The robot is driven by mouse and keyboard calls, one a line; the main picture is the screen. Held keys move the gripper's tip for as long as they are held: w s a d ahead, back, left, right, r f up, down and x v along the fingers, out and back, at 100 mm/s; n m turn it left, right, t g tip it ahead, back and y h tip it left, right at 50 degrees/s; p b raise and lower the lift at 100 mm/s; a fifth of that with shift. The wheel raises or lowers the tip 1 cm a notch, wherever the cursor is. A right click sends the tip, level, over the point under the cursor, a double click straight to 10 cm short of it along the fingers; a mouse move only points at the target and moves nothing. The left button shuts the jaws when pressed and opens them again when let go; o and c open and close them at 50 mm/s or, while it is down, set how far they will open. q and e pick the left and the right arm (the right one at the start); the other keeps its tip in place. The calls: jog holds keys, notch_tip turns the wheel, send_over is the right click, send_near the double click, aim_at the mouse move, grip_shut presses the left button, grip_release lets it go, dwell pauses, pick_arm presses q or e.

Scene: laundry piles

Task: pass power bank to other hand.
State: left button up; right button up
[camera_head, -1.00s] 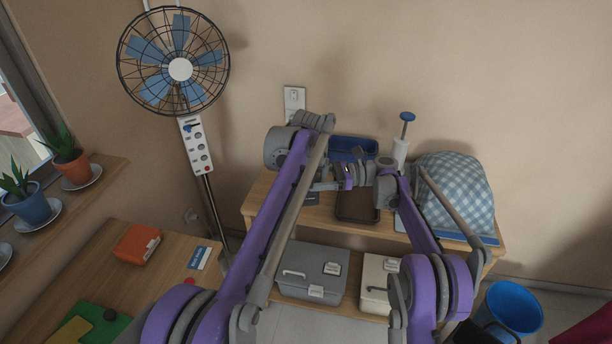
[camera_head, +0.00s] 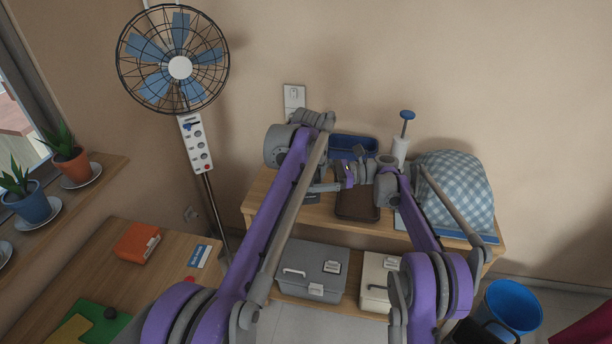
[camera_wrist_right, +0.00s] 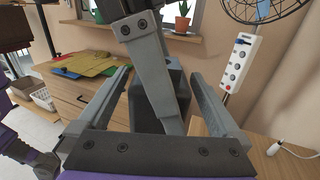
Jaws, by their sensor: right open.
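My two grippers meet above the shelf in the head view. My right gripper (camera_wrist_right: 162,75) is open, with one finger on each side of the right wrist view. A long grey finger of my left gripper (camera_wrist_right: 155,85) reaches down between them. Behind that finger is a dark grey block (camera_wrist_right: 180,92); I cannot tell whether it is the power bank or part of the left gripper. In the head view the left gripper (camera_head: 340,184) is small and partly hidden, close to the right one (camera_head: 362,164). No power bank can be made out clearly.
A fan (camera_head: 180,68) stands at left, beside a wooden desk (camera_head: 90,270). Toolboxes (camera_head: 312,270) sit on the lower shelf.

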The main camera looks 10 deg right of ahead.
jog(key=d, duration=1.2)
jog(key=s+a+n+t+h, duration=0.25)
jog(key=s+h, duration=0.25)
jog(key=s, duration=0.3)
jog(key=s+a+n+t+h, duration=0.1)
jog(key=s+a+n+h, duration=0.35)
jog(key=s, duration=0.35)
jog(key=s+d+f+n+h, duration=0.2)
jog(key=s+f+n, duration=0.1)
jog(key=s, duration=0.4)
jog(key=s+d+f+n+t+h, duration=0.1)
jog(key=s+d+f+n+h, duration=0.1)
jog(key=s, duration=0.5)
jog(key=s+d+f+n+t+h, duration=0.1)
jog(key=s+f+n+h, duration=0.3)
jog(key=s, duration=0.4)
notch_tip(320, 180, down, 3)
jog(key=shift+d+r+n, duration=0.2)
jog(key=shift+d+n, duration=0.4)
jog(key=shift+n, duration=0.2)
jog(key=shift+s+t+h, duration=0.1)
jog(key=shift+t+h, duration=0.15)
